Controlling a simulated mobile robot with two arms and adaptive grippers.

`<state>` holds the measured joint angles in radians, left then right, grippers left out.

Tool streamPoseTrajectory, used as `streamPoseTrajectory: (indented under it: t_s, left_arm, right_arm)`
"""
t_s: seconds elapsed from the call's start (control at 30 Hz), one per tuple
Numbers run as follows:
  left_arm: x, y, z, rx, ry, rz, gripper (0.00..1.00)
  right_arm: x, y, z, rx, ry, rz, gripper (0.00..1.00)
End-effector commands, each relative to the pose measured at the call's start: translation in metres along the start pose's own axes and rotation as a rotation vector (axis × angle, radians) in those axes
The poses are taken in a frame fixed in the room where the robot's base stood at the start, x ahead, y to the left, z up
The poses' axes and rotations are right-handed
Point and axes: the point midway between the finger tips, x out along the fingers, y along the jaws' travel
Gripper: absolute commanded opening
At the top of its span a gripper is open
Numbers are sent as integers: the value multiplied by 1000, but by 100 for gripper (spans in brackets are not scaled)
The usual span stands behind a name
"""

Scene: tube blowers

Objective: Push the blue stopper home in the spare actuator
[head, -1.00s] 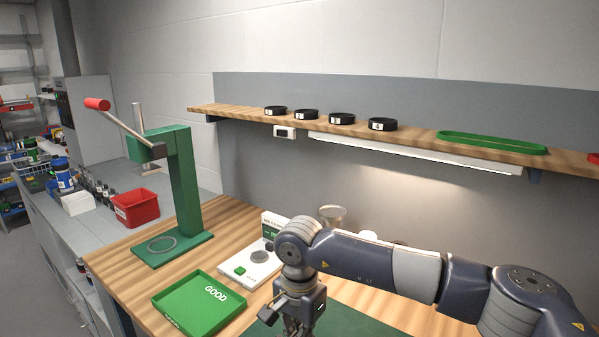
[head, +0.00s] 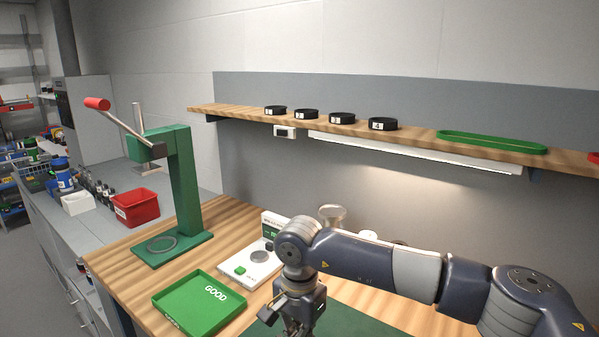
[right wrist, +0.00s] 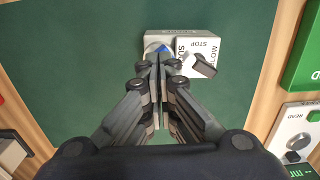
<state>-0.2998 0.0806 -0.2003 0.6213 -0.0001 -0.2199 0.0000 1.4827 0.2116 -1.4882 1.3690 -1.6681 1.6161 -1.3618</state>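In the head view the right gripper (head: 297,326) is cut by the bottom edge. My left gripper is not in view.
A white block lettered MOTOR STOP (right wrist: 207,45), with a dark lever, stands close right of the fingertips. The green mat (right wrist: 60,60) is clear to the left. The head view shows a green GOOD tray (head: 200,303), a green lever press (head: 184,190) and a shelf (head: 230,115).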

Motion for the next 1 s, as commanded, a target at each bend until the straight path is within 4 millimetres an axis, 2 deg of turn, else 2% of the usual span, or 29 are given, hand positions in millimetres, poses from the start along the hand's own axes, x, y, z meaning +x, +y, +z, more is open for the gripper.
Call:
streamPoseTrajectory:
  t_s: [1.0]
  left_arm:
    - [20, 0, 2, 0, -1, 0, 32]
  right_arm:
    - [22, 0, 0, 0, 0, 0, 0]
